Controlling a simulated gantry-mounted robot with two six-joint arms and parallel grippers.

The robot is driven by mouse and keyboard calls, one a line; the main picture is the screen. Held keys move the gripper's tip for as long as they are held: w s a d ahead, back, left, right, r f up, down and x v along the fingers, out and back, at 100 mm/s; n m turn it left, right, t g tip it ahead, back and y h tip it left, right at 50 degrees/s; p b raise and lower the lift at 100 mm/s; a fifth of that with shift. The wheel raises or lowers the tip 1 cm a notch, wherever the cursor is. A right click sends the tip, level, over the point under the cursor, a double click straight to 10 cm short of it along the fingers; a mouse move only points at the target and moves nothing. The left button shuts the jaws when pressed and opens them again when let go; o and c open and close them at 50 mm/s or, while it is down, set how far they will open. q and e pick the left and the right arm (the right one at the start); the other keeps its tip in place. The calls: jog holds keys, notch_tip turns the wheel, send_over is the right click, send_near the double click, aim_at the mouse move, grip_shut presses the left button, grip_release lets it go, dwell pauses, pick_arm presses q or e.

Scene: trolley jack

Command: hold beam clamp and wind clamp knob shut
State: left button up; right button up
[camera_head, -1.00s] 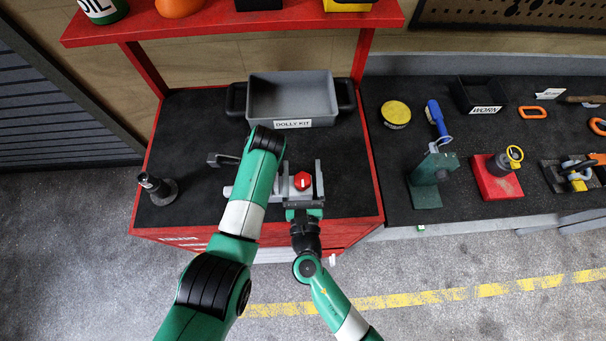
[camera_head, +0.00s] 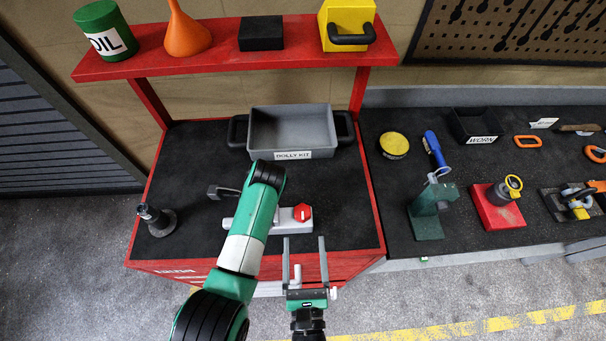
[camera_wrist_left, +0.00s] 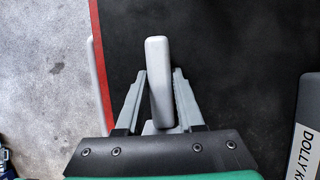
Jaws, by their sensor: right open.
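The beam clamp (camera_head: 285,222) lies on the black bench top near its front edge, a light grey body with a red knob (camera_head: 302,212) at its right end. My left arm covers part of it in the head view. In the left wrist view a grey bar of the clamp (camera_wrist_left: 158,75) stands between the fingertips of my left gripper (camera_wrist_left: 159,88), which looks shut on it. My right gripper (camera_head: 304,252) is open and empty. It is nearer to me than the knob and apart from it, with its fingers pointing toward the bench.
The grey DOLLY KIT bin (camera_head: 292,131) stands behind the clamp. A dark cylinder on a round base (camera_head: 156,217) stands at the bench's left. Above is a red shelf (camera_head: 225,62). The black right-hand bench holds a green stand (camera_head: 427,224) and a red block (camera_head: 497,206).

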pick_arm(q)
jog(key=o, duration=0.4)
jog(key=shift+o, duration=0.2)
jog(key=v, duration=0.7)
jog(key=shift+d+r, duration=0.15)
jog(key=shift+r, duration=0.05)
